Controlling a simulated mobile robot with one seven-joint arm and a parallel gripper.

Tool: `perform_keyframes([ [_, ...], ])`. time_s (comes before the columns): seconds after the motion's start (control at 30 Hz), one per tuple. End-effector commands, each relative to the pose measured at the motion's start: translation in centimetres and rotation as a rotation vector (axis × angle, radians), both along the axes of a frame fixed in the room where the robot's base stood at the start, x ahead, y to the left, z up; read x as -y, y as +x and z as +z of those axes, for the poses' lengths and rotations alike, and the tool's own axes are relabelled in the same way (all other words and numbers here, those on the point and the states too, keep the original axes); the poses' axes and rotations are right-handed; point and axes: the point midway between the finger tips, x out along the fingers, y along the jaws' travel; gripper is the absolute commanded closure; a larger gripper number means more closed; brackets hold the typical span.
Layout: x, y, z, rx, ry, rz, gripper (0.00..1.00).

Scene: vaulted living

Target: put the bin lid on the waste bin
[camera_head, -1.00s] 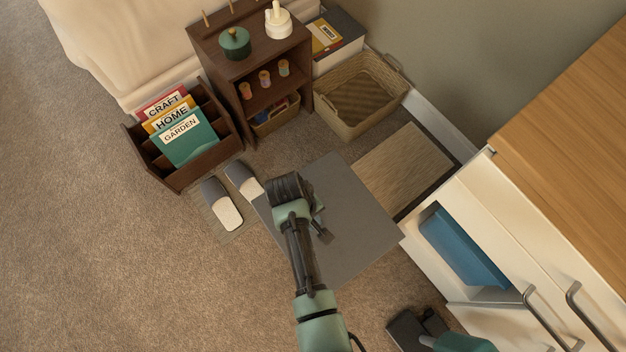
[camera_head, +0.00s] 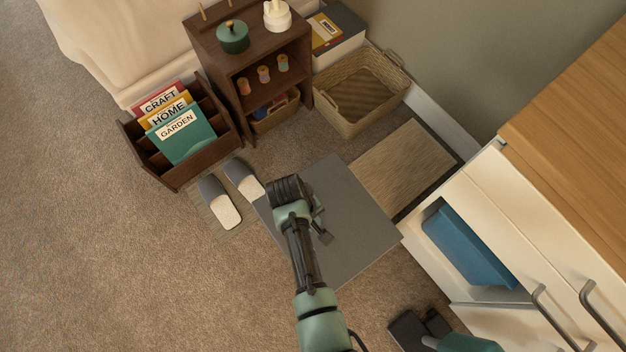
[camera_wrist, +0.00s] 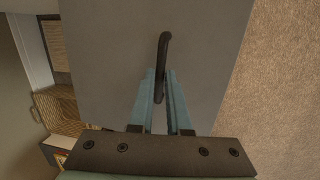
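The bin lid, a flat grey square panel (camera_head: 350,225), is in the middle of the head view, under my gripper. It fills much of the wrist view (camera_wrist: 115,60). A dark upright handle (camera_wrist: 164,55) rises from it. My gripper (camera_wrist: 161,85) has its two teal fingers on either side of this handle and appears shut on it. In the head view my gripper (camera_head: 318,228) is partly hidden by my own wrist. I cannot make out a waste bin; whatever is beneath the panel is hidden by it.
A white cabinet (camera_head: 480,200) with a blue container (camera_head: 468,250) in its opening stands at right. A woven mat (camera_head: 405,165) and wicker basket (camera_head: 345,120) lie behind the lid. Slippers (camera_head: 226,212), a magazine rack (camera_head: 165,175) and a dark shelf (camera_head: 225,65) are at left. Front-left carpet is clear.

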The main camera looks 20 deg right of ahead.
Motion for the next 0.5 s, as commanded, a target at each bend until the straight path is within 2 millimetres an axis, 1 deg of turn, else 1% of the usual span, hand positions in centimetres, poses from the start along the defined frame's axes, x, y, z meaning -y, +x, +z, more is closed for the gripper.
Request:
perform_keyframes([
  [0.03, 0.04, 0.06, 0.05, 0.001, -0.001, 0.0, 0.75],
  [0.17, 0.03, 0.05, 0.04, 0.001, -0.001, 0.0, 0.52],
  [0.4, -0.02, -0.04, -0.04, -0.001, 0.001, 0.0, 0.51],
  [0.5, -0.07, 0.0, 0.25, 0.0, 0.001, 0.0, 0.51],
])
